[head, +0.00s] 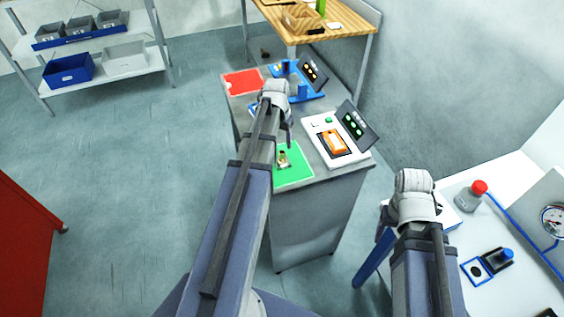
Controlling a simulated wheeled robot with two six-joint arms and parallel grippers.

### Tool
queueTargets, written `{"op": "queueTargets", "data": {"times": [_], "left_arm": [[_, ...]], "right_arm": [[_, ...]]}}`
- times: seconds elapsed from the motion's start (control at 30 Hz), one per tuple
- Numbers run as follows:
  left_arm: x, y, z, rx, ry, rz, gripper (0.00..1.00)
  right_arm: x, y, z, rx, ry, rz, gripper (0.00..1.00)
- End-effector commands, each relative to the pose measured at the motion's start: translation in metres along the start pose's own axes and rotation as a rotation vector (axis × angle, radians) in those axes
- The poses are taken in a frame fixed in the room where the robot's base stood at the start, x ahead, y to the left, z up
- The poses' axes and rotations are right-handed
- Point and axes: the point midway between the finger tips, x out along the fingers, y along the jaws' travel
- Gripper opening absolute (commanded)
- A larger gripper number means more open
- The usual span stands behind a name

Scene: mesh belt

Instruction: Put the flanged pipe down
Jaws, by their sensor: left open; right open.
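A small brass-coloured piece (284,160), which looks like the flanged pipe, is on the green mat (294,176) at the near left of the grey bench. It is small in view, so I cannot make out its flange. My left gripper (289,138) is above and just behind it in the picture, open and seemingly apart from it. My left wrist hides part of the bench behind. My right gripper (383,228) is open and empty, low at the right beside the white table; its fingers are partly hidden by the wrist.
A red mat (244,82) and a blue fixture (311,93) lie at the bench's far end. A white device (313,125) with an orange block (333,141) stands right of the green mat. The white table (505,285) holds a red-topped button (478,188) and a gauge.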

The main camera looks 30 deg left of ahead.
Motion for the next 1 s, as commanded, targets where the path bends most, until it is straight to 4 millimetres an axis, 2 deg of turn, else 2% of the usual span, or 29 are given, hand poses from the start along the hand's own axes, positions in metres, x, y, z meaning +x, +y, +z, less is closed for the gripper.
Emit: {"op": "queueTargets", "data": {"times": [0.03,0.1,0.3,0.47,0.8,1.0], "left_arm": [[0.01,0.0,0.0,0.0,0.001,0.0,0.61],[0.015,0.0,0.0,0.0,0.001,0.0,0.61],[0.015,0.001,0.0,-0.001,0.001,0.001,0.61],[0.025,0.001,0.002,-0.001,0.002,0.001,0.61],[0.065,0.003,0.005,-0.002,0.002,0.001,0.61],[0.067,0.003,0.005,-0.002,0.002,0.001,0.61]], "right_arm": [[0.01,-0.001,-0.001,0.0,0.0,0.0,0.67],[0.015,-0.002,-0.001,0.001,0.0,0.0,0.67],[0.015,-0.002,-0.001,0.001,0.0,0.0,0.67],[0.025,-0.002,-0.002,0.001,0.0,0.0,0.67],[0.065,-0.006,-0.004,0.002,0.0,0.0,0.67],[0.067,-0.006,-0.004,0.002,0.0,0.0,0.67]]}}
